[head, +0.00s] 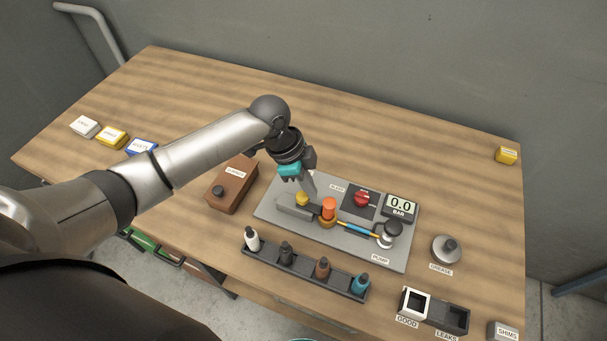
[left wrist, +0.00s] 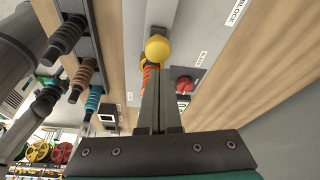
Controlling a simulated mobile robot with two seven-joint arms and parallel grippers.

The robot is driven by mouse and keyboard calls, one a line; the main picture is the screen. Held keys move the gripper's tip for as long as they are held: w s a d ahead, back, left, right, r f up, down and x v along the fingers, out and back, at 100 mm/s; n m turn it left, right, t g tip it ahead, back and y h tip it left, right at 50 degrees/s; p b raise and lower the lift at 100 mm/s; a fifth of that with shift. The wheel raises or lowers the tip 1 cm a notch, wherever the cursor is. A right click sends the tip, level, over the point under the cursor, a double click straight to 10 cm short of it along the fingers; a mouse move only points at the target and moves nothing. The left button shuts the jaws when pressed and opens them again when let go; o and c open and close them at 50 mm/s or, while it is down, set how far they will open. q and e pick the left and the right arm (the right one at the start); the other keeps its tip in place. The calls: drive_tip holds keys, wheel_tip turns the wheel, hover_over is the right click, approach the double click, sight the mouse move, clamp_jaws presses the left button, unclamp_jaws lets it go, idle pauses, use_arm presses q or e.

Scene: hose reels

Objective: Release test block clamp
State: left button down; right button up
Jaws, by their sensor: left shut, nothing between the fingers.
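A grey test plate (head: 270,212) lies on the bench. On its left part is a low grey block (head: 290,208) with a yellow knob (head: 302,198), seen as a yellow ball (left wrist: 157,48) in the left wrist view. Beside it stands an orange ribbed fitting (head: 329,208), partly hidden behind my fingers in the wrist view. My left gripper (head: 313,193) is shut and empty, its fingertips close to the yellow knob; I cannot tell whether they touch. In the wrist view its fingers (left wrist: 155,72) point at the knob. My right gripper is not in view.
The plate also carries a red bleed knob (head: 361,199), a 0.0 BAR display (head: 400,206) and a black pump knob (head: 392,228). A brown box (head: 233,185) stands left. A rack (head: 302,270) of several fittings lies in front. The bench's back right is mostly clear.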

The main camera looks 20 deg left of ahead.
sight(300, 192)
use_arm(q)
drive_tip(key=shift+x, duration=1)
drive_tip(key=shift+a, duration=0.1)
drive_tip(key=a, duration=0.3)
drive_tip(key=shift+w+a+p, duration=0.1)
drive_tip(key=shift+a+p, duration=0.2)
drive_tip(key=shift+r, duration=0.1)
